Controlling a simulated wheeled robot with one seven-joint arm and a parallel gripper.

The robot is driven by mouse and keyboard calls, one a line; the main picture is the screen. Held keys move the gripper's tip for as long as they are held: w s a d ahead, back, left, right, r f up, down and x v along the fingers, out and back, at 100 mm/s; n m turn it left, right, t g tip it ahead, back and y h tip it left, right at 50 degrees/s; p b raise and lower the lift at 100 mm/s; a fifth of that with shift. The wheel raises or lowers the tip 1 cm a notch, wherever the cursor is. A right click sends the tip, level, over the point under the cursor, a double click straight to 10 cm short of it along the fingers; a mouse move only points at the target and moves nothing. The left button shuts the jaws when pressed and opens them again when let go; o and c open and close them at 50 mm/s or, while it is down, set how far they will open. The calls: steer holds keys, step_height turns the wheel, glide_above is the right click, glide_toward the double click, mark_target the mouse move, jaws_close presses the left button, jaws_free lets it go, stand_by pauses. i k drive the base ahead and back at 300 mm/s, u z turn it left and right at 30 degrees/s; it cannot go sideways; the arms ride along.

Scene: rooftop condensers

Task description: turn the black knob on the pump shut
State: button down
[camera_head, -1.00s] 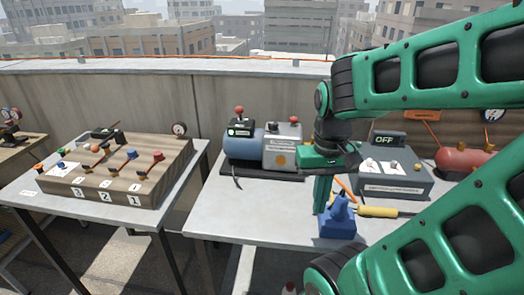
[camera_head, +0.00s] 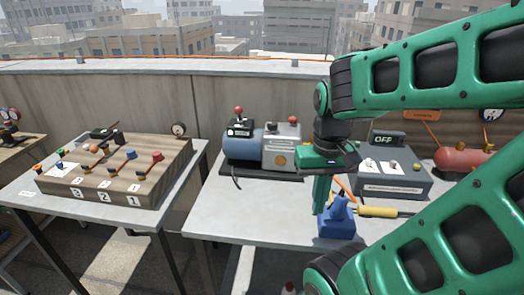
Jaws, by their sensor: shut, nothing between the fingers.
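The pump, a blue cylinder (camera_head: 242,147) joined to a grey box (camera_head: 283,150), stands on a dark base towards the back left of the grey table. Red-topped parts stand up from both halves. A small black part with a pale label sits on top of the blue cylinder; I cannot tell whether it is the black knob. My gripper (camera_head: 321,196) points straight down, shut and empty, to the right of the pump and apart from it. Its tips are close to a blue stand; I cannot tell if they touch.
The blue stand (camera_head: 337,222) and a yellow-handled tool (camera_head: 378,211) lie by my gripper. A grey control box (camera_head: 393,183) with an OFF display (camera_head: 387,139) stands behind. A wooden valve board (camera_head: 130,180) is on the left table. The table's front left is clear.

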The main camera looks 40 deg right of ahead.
mark_target(272, 126)
steer(key=z, duration=0.65)
steer(key=k, duration=0.45)
steer(key=z, duration=0.05)
steer(key=i, duration=0.5)
